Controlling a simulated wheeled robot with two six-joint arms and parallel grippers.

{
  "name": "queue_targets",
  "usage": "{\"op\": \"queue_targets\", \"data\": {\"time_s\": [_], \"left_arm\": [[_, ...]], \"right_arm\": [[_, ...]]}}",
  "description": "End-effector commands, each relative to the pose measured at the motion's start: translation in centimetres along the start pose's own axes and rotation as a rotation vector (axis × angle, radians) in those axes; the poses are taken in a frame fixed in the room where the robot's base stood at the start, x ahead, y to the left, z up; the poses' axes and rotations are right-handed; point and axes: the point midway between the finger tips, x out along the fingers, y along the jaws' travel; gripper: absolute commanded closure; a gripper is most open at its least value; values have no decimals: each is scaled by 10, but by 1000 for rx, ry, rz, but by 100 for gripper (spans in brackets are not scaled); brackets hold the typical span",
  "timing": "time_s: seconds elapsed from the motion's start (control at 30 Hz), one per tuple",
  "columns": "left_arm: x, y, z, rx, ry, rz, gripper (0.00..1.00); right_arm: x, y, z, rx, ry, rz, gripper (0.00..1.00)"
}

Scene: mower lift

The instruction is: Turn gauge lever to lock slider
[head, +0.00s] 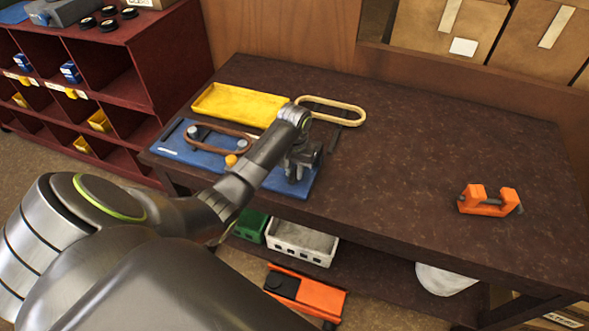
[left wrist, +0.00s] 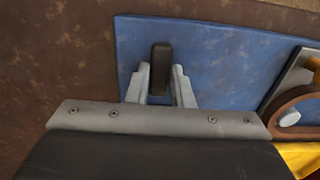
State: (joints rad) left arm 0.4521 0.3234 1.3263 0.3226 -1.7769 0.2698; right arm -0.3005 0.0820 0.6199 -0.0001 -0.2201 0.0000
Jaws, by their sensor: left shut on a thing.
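The blue board (head: 210,158) lies near the left end of the dark table; it also fills much of the left wrist view (left wrist: 220,55). My left gripper (head: 302,170) is over the right end of the board. In the left wrist view its fingers (left wrist: 160,82) are on either side of a dark upright lever (left wrist: 161,58) and shut on it. The head view hides the lever behind the gripper. The slider cannot be made out clearly.
A yellow tray (head: 240,103) and a cream loop belt (head: 335,104) lie behind the board. An orange clamp-like tool (head: 488,200) sits at the right of the table (head: 430,150). The middle tabletop is clear. A red shelf (head: 165,65) stands at the left.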

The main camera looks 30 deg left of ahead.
Motion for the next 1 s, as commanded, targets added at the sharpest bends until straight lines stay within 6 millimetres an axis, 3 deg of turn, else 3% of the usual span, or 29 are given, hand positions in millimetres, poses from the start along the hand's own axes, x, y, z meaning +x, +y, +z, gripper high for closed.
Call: {"op": "queue_targets", "data": {"time_s": [0.37,1.0], "left_arm": [[-4,0,0,99,-1,0,100],[-4,0,0,667,0,0,100]], "right_arm": [[-15,1,-2,0,0,0,64],[-65,3,-7,1,0,-4,64]]}}
